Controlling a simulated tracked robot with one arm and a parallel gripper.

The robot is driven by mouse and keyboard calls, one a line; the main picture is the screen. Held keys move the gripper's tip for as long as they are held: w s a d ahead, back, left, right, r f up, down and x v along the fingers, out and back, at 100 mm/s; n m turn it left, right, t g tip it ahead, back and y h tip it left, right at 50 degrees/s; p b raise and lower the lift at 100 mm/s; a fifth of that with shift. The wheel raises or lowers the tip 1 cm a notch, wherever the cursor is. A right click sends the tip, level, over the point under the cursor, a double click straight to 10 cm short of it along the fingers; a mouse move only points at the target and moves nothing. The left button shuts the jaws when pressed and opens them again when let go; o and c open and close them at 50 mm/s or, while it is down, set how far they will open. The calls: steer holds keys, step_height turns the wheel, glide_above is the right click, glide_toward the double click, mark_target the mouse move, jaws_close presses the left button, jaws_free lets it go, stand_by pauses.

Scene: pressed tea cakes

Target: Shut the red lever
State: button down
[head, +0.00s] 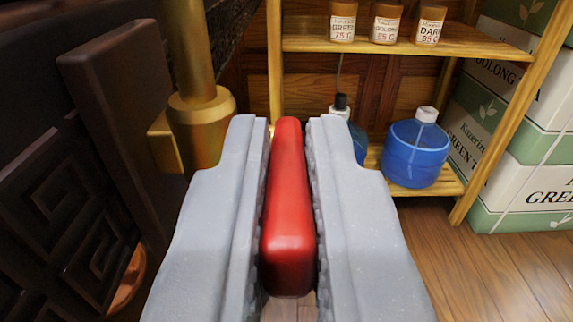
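The red lever (288,215) is a long, rounded bar in the middle of the head view. It lies lengthwise between the two pale grey fingers of my gripper (288,128). The fingers sit close along both its sides and look shut on it. Its far end reaches about level with the fingertips. The fingers hide its sides. A brass pipe (200,125) with a wide collar stands just beyond the left fingertip. Whether the lever joins this pipe cannot be seen.
Dark carved wooden furniture (75,215) is close on the left. A wooden shelf (465,45) behind holds several labelled jars above and a blue bottle (417,150) below. Tea boxes (520,165) are stacked at right. The wooden floor (480,265) at lower right is clear.

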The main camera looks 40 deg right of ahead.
steer(key=shift+f, duration=0.1)
steer(key=shift+s+a+f+t+h, duration=0.1)
steer(key=shift+f+t+h, duration=0.5)
steer(key=shift+t, duration=0.4)
steer(key=shift+r, duration=0.1)
steer(key=c, duration=1.5)
jaws_free()
steer(key=shift+s+a, duration=0.1)
steer(key=p+v, duration=0.2)
steer(key=v, duration=1.1)
steer(key=shift+s+a+f, duration=0.15)
steer(key=shift+f, duration=0.05)
